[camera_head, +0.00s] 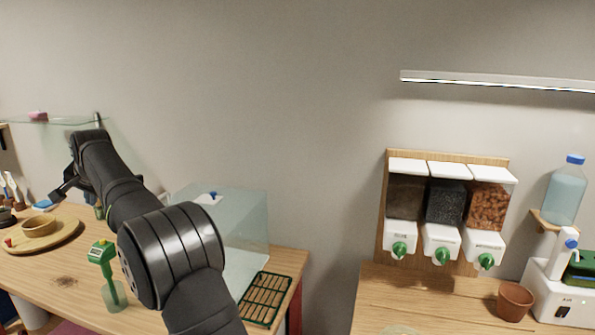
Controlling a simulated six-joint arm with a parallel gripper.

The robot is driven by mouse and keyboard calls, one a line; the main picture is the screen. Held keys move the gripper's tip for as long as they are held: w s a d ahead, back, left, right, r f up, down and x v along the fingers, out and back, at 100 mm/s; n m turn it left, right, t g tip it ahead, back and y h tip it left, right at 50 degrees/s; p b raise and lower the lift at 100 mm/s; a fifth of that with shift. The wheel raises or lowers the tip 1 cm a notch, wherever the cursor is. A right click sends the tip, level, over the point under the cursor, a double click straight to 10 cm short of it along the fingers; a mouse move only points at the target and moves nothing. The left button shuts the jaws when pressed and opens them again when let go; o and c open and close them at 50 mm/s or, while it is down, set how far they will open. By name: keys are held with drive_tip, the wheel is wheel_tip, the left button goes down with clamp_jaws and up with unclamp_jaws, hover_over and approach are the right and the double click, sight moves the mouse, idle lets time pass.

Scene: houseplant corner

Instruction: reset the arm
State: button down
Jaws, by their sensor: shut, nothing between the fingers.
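My gripper (62,190) is at the upper left, at the end of my dark arm, which reaches up and to the left from the bottom middle. The gripper is small in the view and its fingers are shut with nothing held. It is above the back of the left wooden table (62,283), to the upper right of a round wooden tray (65,242) with a bowl (39,226) on it. My arm hides part of the table and part of a clear box (240,225).
A green-topped meter (102,252) stands in a glass left of my arm. A green grid tray (265,298) lies at the table's right end. A glass shelf (60,122) is above the gripper. Dispensers (447,210), a terracotta pot (514,300) and a bottle (566,192) are at right.

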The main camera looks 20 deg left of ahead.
drive_tip(key=shift+n+y, duration=0.4)
drive_tip(key=shift+n, duration=0.1)
drive_tip(key=f, duration=0.4)
drive_tip(key=a+f, duration=0.1)
drive_tip(key=f, duration=0.1)
drive_tip(key=shift+w+f, duration=0.3)
drive_tip(key=shift+f, duration=0.05)
drive_tip(key=shift+r, duration=0.75)
drive_tip(key=shift+t, duration=0.3)
